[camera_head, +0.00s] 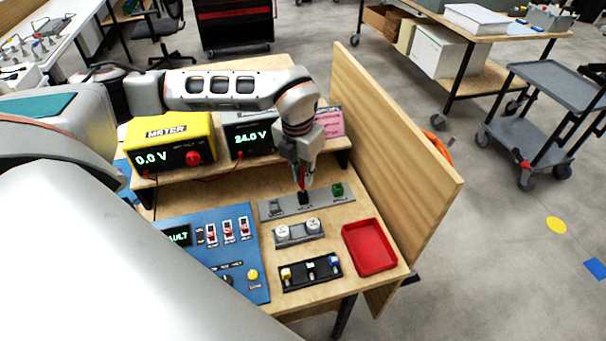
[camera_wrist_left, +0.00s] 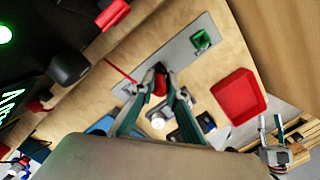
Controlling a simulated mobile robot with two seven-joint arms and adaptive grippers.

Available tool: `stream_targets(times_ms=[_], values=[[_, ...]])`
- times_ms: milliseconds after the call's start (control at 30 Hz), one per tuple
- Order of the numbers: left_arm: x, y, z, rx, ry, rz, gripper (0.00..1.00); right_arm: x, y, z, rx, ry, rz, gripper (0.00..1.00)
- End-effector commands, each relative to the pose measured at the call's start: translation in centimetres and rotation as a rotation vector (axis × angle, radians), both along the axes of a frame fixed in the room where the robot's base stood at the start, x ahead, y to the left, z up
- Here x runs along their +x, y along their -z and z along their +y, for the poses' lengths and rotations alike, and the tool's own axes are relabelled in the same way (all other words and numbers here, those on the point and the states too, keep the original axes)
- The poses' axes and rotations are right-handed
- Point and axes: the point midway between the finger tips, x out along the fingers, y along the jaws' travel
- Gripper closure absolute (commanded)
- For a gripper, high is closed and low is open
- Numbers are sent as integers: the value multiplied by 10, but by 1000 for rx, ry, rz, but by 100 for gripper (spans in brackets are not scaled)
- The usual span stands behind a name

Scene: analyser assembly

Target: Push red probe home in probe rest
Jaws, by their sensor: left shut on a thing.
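The probe rest seems to be the long grey plate (camera_head: 322,204) on the bench, with a small black block (camera_head: 303,198) in its middle. My left gripper (camera_head: 302,183) points down over that block. It is shut on the red probe (camera_wrist_left: 160,84), whose red body shows between the fingertips (camera_wrist_left: 160,92) in the left wrist view. The probe's lower end is at the black block; how deep it sits is hidden. A thin red lead (camera_wrist_left: 121,70) shows beside the gripper. What looks like my right gripper (camera_wrist_left: 271,125) is small at the lower right there; its jaws are unclear.
A green block (camera_head: 337,189) stands on the plate's right end. A yellow meter (camera_head: 170,143) and a 24.0 V supply (camera_head: 250,137) stand behind. A red tray (camera_head: 370,247), a blue panel (camera_head: 213,262) and a black holder (camera_head: 311,273) lie in front. A tall wooden panel (camera_head: 395,160) closes the right side.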

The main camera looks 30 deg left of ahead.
Motion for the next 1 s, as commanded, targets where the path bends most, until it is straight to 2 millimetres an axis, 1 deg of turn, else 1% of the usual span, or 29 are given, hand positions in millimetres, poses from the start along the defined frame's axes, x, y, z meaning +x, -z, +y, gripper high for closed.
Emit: stream_targets(times_ms=[1000], values=[[0,27,0,0,0,1,100,-4,20,0,-1,0,13,60]])
